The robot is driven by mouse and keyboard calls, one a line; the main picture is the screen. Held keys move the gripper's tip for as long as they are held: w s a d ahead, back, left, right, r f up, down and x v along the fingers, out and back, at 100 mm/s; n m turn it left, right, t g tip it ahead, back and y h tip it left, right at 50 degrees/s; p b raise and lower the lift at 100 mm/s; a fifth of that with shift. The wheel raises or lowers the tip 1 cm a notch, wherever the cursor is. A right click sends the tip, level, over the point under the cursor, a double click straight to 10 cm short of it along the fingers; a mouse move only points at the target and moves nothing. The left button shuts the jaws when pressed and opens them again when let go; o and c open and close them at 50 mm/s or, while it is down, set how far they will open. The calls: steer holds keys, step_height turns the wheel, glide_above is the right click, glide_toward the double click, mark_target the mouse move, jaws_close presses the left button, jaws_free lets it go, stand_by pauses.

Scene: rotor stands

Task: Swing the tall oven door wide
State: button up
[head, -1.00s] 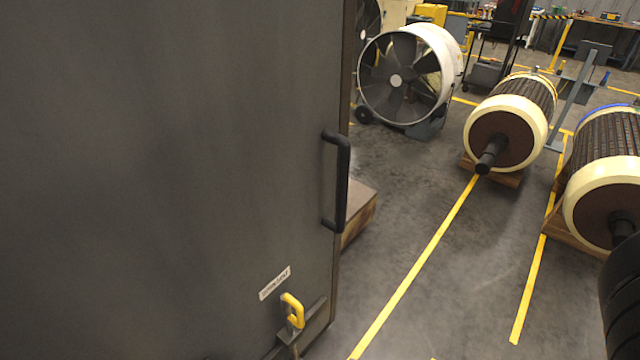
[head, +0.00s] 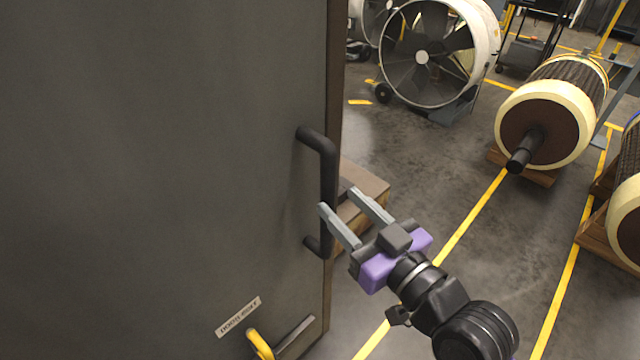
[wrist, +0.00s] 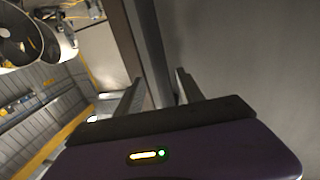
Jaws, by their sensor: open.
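The tall grey oven door (head: 160,150) fills the left of the head view. Its black upright bar handle (head: 328,180) is near the door's right edge. My gripper (head: 338,199) is open at the lower half of the handle, with one finger overlapping the bar and the other to its right. In the wrist view, a dark upright bar, seemingly the handle (wrist: 150,50), runs between the fingers of my gripper (wrist: 158,78). I cannot tell whether either finger touches it. A yellow latch lever (head: 260,344) is low on the door, partly cut off by the frame.
A wooden-looking block (head: 362,190) stands on the floor just beyond the door's edge. A large drum fan (head: 430,55) and rotors on wooden cradles, one here (head: 550,110), stand to the right. Grey floor with yellow lines (head: 475,215) lies open between door and rotors.

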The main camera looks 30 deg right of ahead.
steer(key=w+a+p, duration=0.1)
steer(key=w, duration=0.6)
steer(key=shift+w, duration=0.2)
steer(key=shift+a, duration=0.1)
steer(key=shift+c, duration=0.3)
jaws_close()
stand_by(0.9)
